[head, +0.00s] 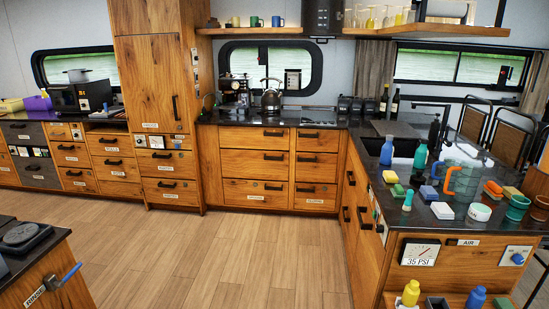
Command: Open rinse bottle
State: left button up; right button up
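Several small bottles show in the head view, and I cannot tell which one is the rinse bottle. A yellow bottle (411,293) and another blue bottle (476,297) stand on the low wooden shelf at the bottom right. The caps are too small to tell open from shut. Neither of my grippers is in view.
The right counter (425,222) is crowded with sponges, mugs (462,183) and a white-rimmed bowl (480,212). A gauge (419,255) is on its front end. A dark-topped cabinet (62,273) stands at the lower left. The wooden floor (220,250) between is clear.

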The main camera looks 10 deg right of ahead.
aim_at(387, 151)
jog(key=i+z, duration=0.1)
jog(key=i, duration=0.45)
jog(key=i+j+z, duration=0.1)
jog(key=i, duration=0.45)
jog(key=i+j+z, duration=0.1)
jog(key=i, duration=0.45)
